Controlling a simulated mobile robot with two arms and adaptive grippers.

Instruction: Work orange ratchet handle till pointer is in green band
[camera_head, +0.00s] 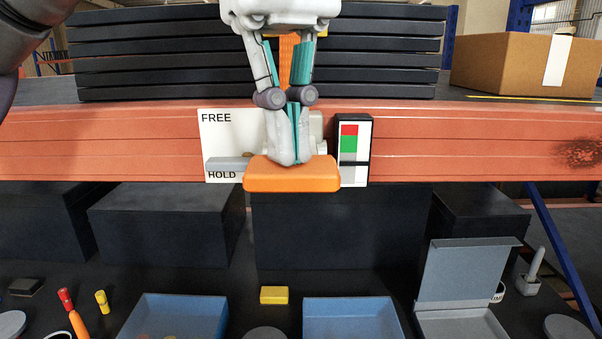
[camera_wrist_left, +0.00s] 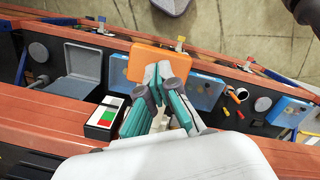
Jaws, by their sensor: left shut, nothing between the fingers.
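The orange ratchet handle (camera_head: 292,175) sticks out in front of the orange beam, its grip level. It also shows in the left wrist view (camera_wrist_left: 159,62). My left gripper (camera_head: 291,160) is shut and empty, pointing down, its fingertips at the handle's top edge; whether they touch is unclear. The gauge (camera_head: 354,177) is right of the handle, with a red band over a green band (camera_head: 349,144) and white below. A dark line, seemingly the pointer, crosses just below the green. The grey lever (camera_head: 226,163) lies beside HOLD on the white plate (camera_head: 222,138). My right gripper is not in view.
Dark stacked slabs (camera_head: 160,50) lie above the beam (camera_head: 100,145), with a cardboard box (camera_head: 515,65) at right. Below are blue trays (camera_head: 180,310), a yellow block (camera_head: 274,295), a screwdriver (camera_head: 73,313) and an open grey case (camera_head: 467,280). The beam's front is clear on both sides.

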